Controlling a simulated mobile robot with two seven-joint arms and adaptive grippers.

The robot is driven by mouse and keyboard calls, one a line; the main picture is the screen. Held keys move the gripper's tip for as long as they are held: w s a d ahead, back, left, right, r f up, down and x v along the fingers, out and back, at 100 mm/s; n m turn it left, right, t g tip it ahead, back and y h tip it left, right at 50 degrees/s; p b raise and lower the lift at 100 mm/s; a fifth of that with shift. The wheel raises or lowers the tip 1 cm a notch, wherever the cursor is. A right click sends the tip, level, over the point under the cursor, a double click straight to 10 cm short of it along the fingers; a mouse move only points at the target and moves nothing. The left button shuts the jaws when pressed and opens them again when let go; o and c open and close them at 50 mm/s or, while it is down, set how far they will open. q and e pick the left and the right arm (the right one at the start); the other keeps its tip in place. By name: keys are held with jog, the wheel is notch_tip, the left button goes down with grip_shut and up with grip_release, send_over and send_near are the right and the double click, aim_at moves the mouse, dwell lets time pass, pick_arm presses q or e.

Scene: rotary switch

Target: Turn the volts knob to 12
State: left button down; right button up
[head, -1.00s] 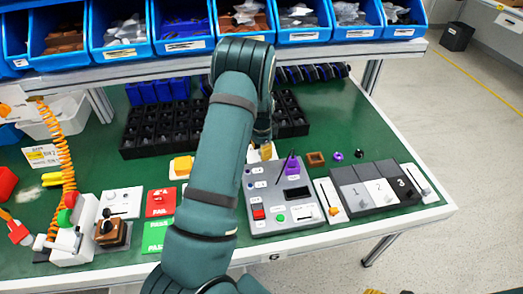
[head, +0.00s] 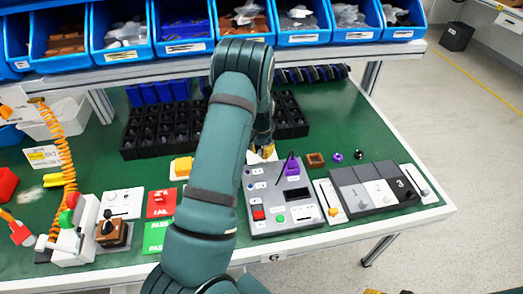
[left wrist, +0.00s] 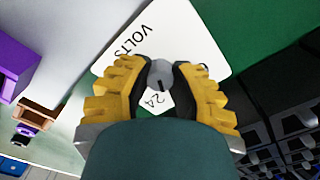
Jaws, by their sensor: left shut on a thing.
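The volts knob (left wrist: 160,74) is a small grey knob on a white plate (left wrist: 188,28) marked VOLTS in the left wrist view. A dark mark on the knob faces the printed label that reads like 24; other figures are hidden by my gripper. My left gripper (left wrist: 160,80) has yellow fingers with black pads, closed on the knob from both sides. In the head view, my left gripper (head: 262,139) is over the white plate (head: 256,156), behind the grey control panel; my arm hides part of this area.
The grey control panel (head: 285,222) with buttons and a purple part (head: 292,168) stands just in front. A black bin tray (head: 160,130) lies close behind and left. A brown square part (head: 315,159) is to the right. Blue bins (head: 180,28) line the shelf above.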

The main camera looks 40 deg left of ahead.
aim_at(262, 151)
pick_arm(q)
jog(key=n, duration=0.5)
jog(key=shift+p, duration=0.4)
jog(key=shift+n, duration=0.3)
jog(key=c, duration=1)
grip_release()
jog(key=shift+r, duration=0.1)
notch_tip(262, 151, up, 12)
jog(key=shift+f, duration=0.1)
